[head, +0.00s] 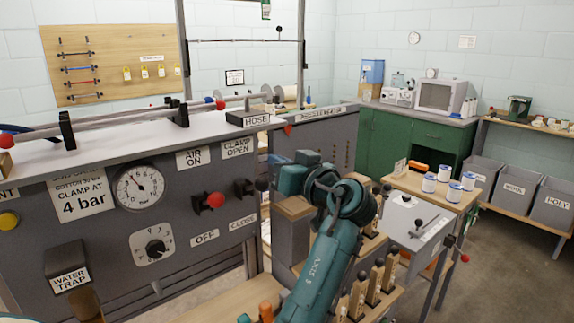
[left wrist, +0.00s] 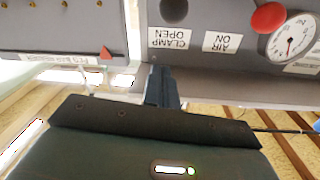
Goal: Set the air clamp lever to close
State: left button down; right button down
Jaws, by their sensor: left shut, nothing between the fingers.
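The air clamp lever (head: 245,187) is a black lever with a dark ball end on the grey control panel, between the CLAMP OPEN label (head: 238,147) and the CLOSE label (head: 243,221). Its round dark knob (left wrist: 174,10) shows at the top edge of the upside-down left wrist view. I cannot tell its exact setting. My left gripper (head: 279,160) is just right of the lever in the head view, its fingertips partly hidden. In the left wrist view its shut, empty fingers (left wrist: 161,75) point toward the panel near the CLAMP OPEN label. My right gripper is not in view.
The red-knobbed air lever (head: 215,199) is just left of the clamp lever, near AIR ON and OFF labels. A pressure gauge (head: 139,187) is further left. A wooden-topped post (head: 294,208) and a bench with white spools (head: 429,183) stand to the right.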

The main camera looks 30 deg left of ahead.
aim_at(266, 181)
pick_arm(q)
jog(key=x, duration=0.3)
jog(key=p+x, duration=0.1)
jog(key=x, duration=0.2)
jog(key=shift+r, duration=0.2)
jog(key=f, duration=0.1)
jog(key=s+d+f+p, duration=0.1)
jog(key=shift+f, duration=0.4)
jog(key=shift+s+d+f, duration=0.2)
jog(key=shift+f, duration=0.5)
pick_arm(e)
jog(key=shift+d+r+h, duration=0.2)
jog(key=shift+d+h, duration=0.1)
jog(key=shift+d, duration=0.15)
